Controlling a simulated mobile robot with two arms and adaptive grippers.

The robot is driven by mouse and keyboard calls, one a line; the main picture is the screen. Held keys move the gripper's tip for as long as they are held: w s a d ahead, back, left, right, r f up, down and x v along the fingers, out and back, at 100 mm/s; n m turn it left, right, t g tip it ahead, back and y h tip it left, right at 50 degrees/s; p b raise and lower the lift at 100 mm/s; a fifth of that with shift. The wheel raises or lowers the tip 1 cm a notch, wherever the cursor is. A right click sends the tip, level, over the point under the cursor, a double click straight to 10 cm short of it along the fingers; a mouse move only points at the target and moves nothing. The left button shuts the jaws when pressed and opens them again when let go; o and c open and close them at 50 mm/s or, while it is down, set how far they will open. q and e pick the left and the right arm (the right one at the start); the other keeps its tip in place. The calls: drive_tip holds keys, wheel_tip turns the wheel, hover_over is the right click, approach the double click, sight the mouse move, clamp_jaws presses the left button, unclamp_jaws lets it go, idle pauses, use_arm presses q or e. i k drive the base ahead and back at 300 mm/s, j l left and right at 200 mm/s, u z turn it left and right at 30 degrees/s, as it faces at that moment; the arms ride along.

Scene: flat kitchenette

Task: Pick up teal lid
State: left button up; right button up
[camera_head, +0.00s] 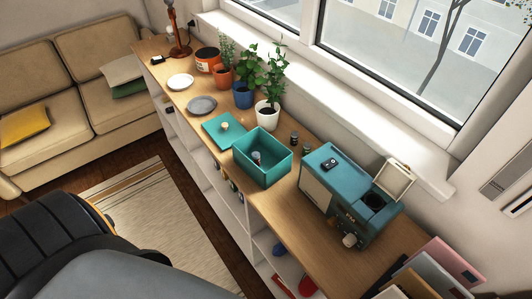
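The teal lid (215,134) lies flat on the long wooden shelf top, with a small pale knob on its upper face. It is just left of the open teal box (263,170), close to the box's wall; I cannot tell if they touch. A small object (256,158) is inside the box, too small to make out. Neither of my grippers is in view.
A grey plate (202,105) and white plate (180,82) lie beyond the lid. Potted plants (267,115) stand along the window side. Small dark jars (294,139) and a teal appliance (338,187) are right of the box. A sofa (60,90) stands left.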

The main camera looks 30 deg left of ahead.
sight(224, 129)
drive_tip(key=k+u, duration=0.15)
drive_tip(key=u, duration=1.1)
